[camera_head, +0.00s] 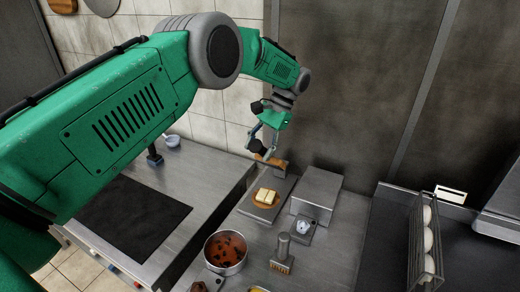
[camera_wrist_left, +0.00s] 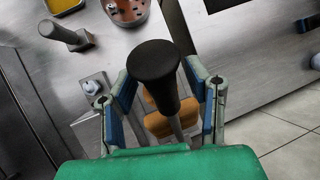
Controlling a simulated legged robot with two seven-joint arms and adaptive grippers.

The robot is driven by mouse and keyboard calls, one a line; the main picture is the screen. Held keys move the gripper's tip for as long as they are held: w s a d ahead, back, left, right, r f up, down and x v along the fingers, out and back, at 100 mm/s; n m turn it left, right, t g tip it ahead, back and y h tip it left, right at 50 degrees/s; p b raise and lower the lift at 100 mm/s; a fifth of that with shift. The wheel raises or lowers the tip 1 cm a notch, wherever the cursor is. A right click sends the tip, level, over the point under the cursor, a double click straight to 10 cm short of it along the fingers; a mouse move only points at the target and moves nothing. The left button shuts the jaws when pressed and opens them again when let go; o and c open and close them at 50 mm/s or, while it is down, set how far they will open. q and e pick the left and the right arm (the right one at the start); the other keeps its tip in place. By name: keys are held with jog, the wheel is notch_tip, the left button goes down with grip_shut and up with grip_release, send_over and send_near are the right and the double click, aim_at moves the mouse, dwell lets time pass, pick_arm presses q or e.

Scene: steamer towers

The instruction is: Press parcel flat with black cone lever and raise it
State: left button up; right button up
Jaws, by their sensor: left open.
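The pale yellow parcel (camera_head: 266,196) lies on a small brown board on a grey metal base in the head view. A brown wooden piece (camera_head: 277,163) sits just behind it, partly behind my gripper. The black cone lever (camera_wrist_left: 155,65) stands large in the left wrist view, its thin metal rod running down from the narrow end. It also shows as a dark knob in the head view (camera_head: 256,147). My left gripper (camera_head: 263,143) is open, its fingers (camera_wrist_left: 158,78) on either side of the cone with gaps visible. In the wrist view the cone hides part of the brown pieces behind it.
A pot of dark red contents (camera_head: 226,250), a stamp-like tool (camera_head: 282,262), a small white knob on a plate (camera_head: 304,227) and a grey metal box (camera_head: 318,190) stand near the parcel. A rack with round white things (camera_head: 427,240) is at right. A dark griddle (camera_head: 125,225) lies left.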

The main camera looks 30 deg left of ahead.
pick_arm(q)
notch_tip(320, 180, up, 10)
jog(key=shift+w+f, duration=0.1)
jog(key=shift+f, duration=0.1)
